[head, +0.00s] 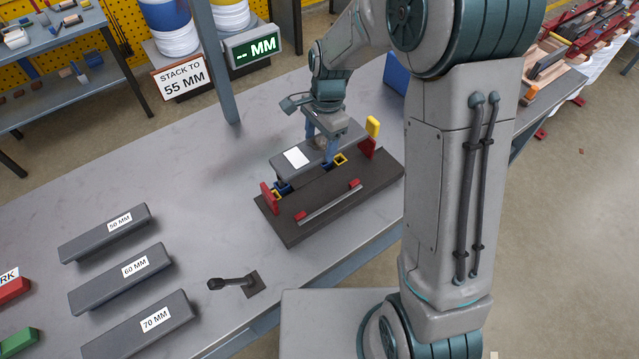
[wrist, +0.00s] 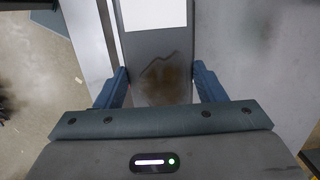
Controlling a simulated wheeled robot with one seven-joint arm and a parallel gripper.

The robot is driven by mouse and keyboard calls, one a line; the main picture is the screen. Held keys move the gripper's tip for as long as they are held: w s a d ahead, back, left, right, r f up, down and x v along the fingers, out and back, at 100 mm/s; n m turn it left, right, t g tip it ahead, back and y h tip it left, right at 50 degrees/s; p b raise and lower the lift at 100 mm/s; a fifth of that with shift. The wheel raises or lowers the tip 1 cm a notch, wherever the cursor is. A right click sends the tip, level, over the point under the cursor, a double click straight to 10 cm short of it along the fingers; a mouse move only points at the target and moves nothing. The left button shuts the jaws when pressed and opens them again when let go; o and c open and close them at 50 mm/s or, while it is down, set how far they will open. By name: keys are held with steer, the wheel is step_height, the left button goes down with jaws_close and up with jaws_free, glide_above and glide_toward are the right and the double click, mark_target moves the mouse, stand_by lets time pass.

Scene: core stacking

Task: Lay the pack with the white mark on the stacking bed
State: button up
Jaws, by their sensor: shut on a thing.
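The pack (head: 325,153) is a flat grey slab with a white mark (head: 296,158) near its left end. My gripper (head: 318,143) is shut across the pack's middle. In the wrist view, my blue fingers (wrist: 163,88) stand on both sides of the pack (wrist: 150,45), which has a brown stain between them and the white mark (wrist: 155,14) above it. The stacking bed (head: 320,217) is a dark plate with red end posts. The pack is over the bed's back part, between the posts. Whether it rests or hangs just above is hard to tell.
Yellow and blue small pieces (head: 340,159) show by the pack. Grey blocks labelled 50 MM (head: 90,240), 60 MM (head: 105,287) and 70 MM (head: 120,335) lie left. A sign (head: 184,77) reads STACK TO 55 MM; a display (head: 252,48) shows dashes.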

mark_target(319, 181)
step_height(319, 181, down, 2)
steer(key=shift+f+b, duration=0.25)
steer(key=shift+b, duration=0.3)
steer(key=shift+f+p, duration=0.8)
steer(key=shift+f, duration=3.95)
steer(key=shift+f, duration=0.1)
steer(key=o, duration=1.5)
